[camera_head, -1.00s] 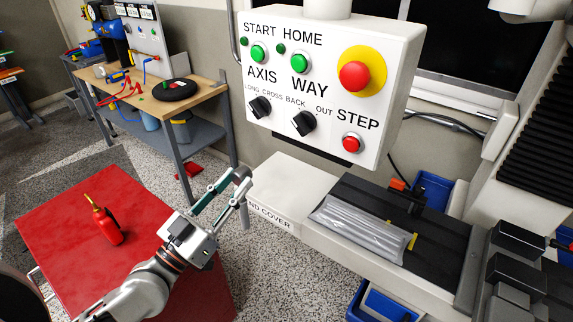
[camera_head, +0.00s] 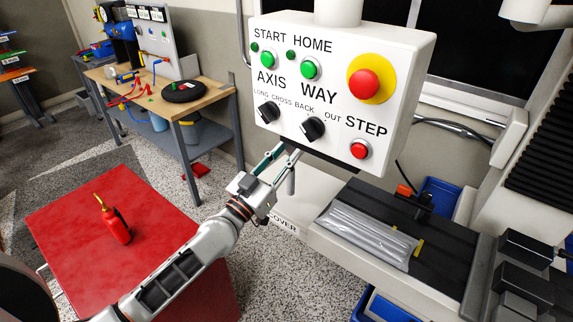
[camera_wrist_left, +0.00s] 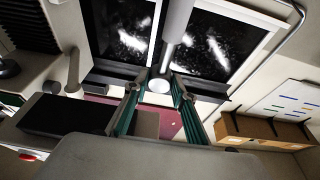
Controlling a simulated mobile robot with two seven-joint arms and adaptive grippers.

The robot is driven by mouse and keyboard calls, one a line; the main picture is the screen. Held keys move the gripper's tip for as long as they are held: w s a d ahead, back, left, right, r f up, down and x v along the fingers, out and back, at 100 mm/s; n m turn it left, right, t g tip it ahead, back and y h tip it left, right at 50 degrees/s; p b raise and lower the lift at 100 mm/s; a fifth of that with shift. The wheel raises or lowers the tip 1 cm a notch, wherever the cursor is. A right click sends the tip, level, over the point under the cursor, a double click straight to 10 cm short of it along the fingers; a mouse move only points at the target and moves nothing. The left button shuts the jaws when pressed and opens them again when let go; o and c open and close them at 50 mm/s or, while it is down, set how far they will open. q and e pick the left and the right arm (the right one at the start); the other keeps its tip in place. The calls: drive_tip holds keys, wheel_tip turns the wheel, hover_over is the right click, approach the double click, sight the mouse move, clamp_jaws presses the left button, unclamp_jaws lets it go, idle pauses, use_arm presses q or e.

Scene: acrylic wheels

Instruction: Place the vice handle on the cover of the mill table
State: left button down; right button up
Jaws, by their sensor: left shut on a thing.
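My left gripper (camera_head: 285,150) is shut on the vice handle (camera_head: 291,178), a thin grey rod hanging below the fingertips in the head view. In the left wrist view the gripper (camera_wrist_left: 160,78) has the grey rod (camera_wrist_left: 177,38) between its fingertips, with a round end towards the camera. The white cover (camera_head: 305,198), with the word COVER on its front, lies at the left end of the mill table (camera_head: 348,195). The handle appears above or near the cover; the exact gap cannot be told. My right gripper is not in view.
The white control panel (camera_head: 335,85) hangs close to my left gripper and hides part of the area behind it. A wrapped clear package (camera_head: 365,235) lies on the table. A red cabinet (camera_head: 75,225) with a red bottle (camera_head: 116,226) stands at left.

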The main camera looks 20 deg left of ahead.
use_arm(q)
wheel_tip(320, 180, down, 3)
drive_tip(key=shift+f+b, duration=0.2)
drive_tip(key=shift+b, duration=0.75)
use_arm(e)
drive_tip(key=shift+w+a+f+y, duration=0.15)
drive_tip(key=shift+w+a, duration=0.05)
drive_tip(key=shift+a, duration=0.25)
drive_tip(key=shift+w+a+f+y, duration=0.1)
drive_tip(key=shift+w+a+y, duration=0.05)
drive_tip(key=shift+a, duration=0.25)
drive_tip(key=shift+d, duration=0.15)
use_arm(q)
drive_tip(key=c, duration=1.7)
unclamp_jaws()
drive_tip(key=shift+f, duration=0.2)
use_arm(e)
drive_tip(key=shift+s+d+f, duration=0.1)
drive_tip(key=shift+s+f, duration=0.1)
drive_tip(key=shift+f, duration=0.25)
use_arm(q)
drive_tip(key=shift+r, duration=0.15)
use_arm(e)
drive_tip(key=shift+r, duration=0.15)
